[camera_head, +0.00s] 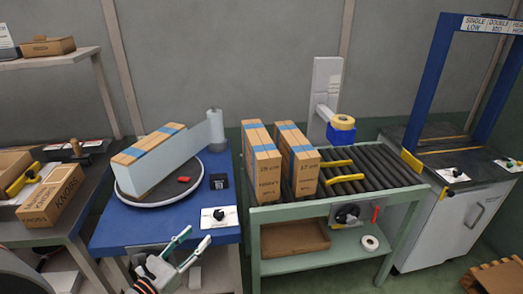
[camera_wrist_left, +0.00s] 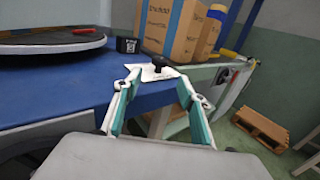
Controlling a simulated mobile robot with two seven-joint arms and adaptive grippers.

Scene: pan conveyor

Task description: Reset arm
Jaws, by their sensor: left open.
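My left gripper (camera_head: 188,254) is open and empty at the front edge of the blue table (camera_head: 125,227) in the head view. In the left wrist view its two teal-lined fingers (camera_wrist_left: 158,104) are spread apart, with a white plate with a black knob (camera_wrist_left: 152,71) showing beyond them on the table. That plate also shows in the head view (camera_head: 219,216), a little beyond and right of the fingertips. My right gripper is not in view.
A long taped carton (camera_head: 150,148) lies on a round turntable (camera_head: 160,198) on the blue table. Two tall cartons (camera_head: 262,165) (camera_head: 299,165) stand on the roller conveyor (camera_head: 375,165) at the right. A KNOBS box (camera_head: 52,198) is at the left. A wooden pallet (camera_head: 495,278) lies on the floor at the right.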

